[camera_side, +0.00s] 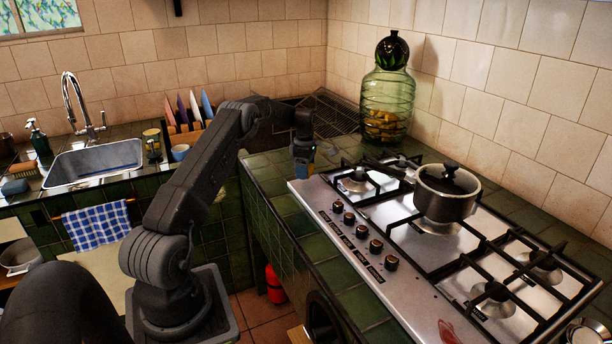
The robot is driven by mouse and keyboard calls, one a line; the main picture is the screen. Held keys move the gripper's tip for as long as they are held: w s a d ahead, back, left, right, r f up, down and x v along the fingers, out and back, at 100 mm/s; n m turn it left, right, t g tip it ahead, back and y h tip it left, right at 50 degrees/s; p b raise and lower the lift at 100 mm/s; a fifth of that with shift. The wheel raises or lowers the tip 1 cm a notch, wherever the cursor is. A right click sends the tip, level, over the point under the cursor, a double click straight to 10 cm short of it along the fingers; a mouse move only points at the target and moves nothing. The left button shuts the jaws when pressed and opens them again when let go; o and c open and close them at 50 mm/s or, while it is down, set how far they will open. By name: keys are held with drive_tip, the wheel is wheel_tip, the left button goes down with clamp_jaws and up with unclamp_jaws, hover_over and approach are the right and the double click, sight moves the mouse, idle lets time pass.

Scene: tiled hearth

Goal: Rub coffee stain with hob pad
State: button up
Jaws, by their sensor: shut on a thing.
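My gripper (303,154) points down above the green tiled counter, just left of the hob's far left corner. It is shut on a small blue and yellow pad (303,168), which looks like the hob pad. The arm and jaws partly hide the pad, and I cannot tell whether it touches the tiles. The steel hob (322,205) lies to the right of my gripper. A reddish-brown mark (449,331) shows on the hob's near edge, at the bottom of the picture. I cannot tell for sure whether it is the coffee stain.
A lidded saucepan (446,196) stands on the hob among raised black pan supports. Several knobs (363,231) line the hob's left side. A large green glass jar (387,105) stands behind the hob. The tiled strip (300,222) left of the hob is clear.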

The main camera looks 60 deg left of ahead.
drive_tip(key=shift+r, duration=2.45)
